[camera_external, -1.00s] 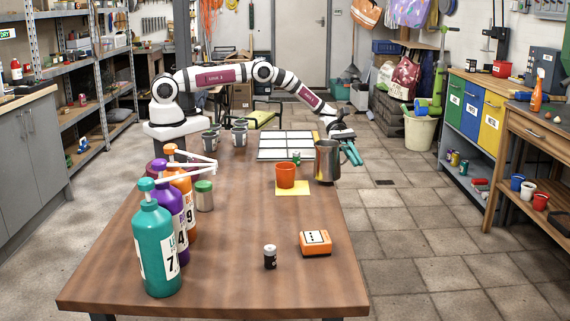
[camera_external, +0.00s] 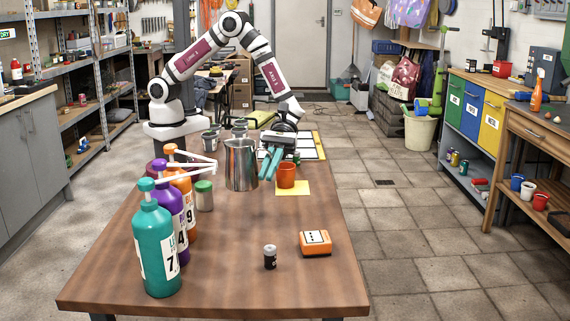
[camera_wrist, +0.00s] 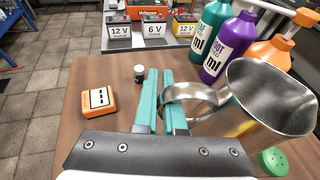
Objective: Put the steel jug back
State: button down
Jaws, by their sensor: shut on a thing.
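The steel jug (camera_external: 241,166) is a shiny open metal vessel. In the external view it is upright, left of my gripper, in front of the grey cups. My gripper (camera_external: 270,165) has teal fingers shut on the jug's handle. In the wrist view, my gripper's fingers (camera_wrist: 160,100) close on the curved handle, and the jug (camera_wrist: 262,105) is at the right, its mouth visible and empty inside. It seems to be held above the table; the gap beneath it is hard to judge.
An orange cup (camera_external: 286,175) stands on a yellow square (camera_external: 296,189) to the right. Pump bottles (camera_external: 157,240) and a green-lidded jar (camera_external: 204,196) stand to the left. Grey cups (camera_external: 209,141) and a white panelled board (camera_external: 309,147) are behind. An orange box (camera_external: 315,243) and black canister (camera_external: 270,257) lie nearer.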

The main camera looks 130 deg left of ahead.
jog(key=s+d+r+m+g, duration=0.1)
jog(key=s+d, duration=0.2)
jog(key=d, duration=0.3)
jog(key=shift+h, duration=0.3)
jog(key=w+a+f, duration=0.1)
jog(key=a+f, duration=0.2)
jog(key=w+a+f, duration=0.2)
jog(key=a+f, duration=0.2)
jog(key=w+a+f, duration=0.1)
jog(key=a+f, duration=0.2)
jog(key=f, duration=0.1)
jog(key=shift+w+a, duration=0.4)
jog(key=c, duration=1)
grip_release()
